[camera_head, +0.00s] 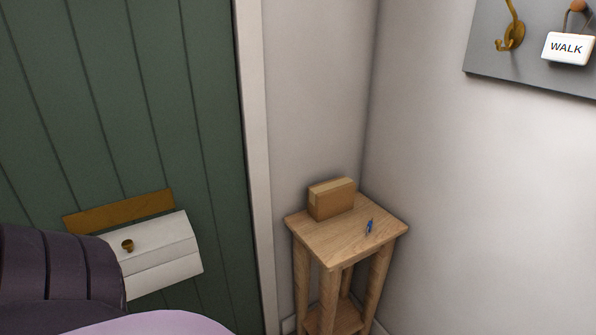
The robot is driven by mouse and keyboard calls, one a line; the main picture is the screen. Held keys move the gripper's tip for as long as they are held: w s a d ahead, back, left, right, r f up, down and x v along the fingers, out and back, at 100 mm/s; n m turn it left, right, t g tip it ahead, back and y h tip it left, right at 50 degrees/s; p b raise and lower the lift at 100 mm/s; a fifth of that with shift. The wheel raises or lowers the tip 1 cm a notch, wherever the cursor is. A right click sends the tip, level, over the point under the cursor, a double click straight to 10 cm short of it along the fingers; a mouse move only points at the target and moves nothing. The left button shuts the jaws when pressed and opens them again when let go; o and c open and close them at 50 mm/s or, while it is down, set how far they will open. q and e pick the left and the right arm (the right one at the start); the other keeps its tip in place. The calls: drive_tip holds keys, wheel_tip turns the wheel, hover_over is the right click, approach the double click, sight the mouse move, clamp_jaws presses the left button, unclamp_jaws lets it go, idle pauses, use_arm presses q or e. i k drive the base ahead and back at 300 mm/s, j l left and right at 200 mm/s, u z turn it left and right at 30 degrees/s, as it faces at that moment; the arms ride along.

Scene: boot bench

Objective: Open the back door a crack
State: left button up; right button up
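The back door (110,90) is dark green with vertical planks and fills the left of the head view. Its right edge meets the white door frame (255,150), and I see no gap there. A brass plate (120,210) crosses the door low down. A white panel or box (165,257) sits just below the plate. A small round brass knob (127,245) shows in front of the white panel; I cannot tell what it is fixed to. The lower left of the door is hidden. Neither gripper is in view.
A wooden stand (300,232) in the corner right of the door holds a brown block-shaped box (332,198) and a small blue item (369,227). A grey board (490,60) on the right wall bears a brass hook (513,36) and a "WALK" tag (567,48).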

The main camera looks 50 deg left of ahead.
sight(114, 114)
drive_tip(key=u, duration=2.45)
drive_tip(key=i+j+z, duration=0.1)
drive_tip(key=j, duration=0.25)
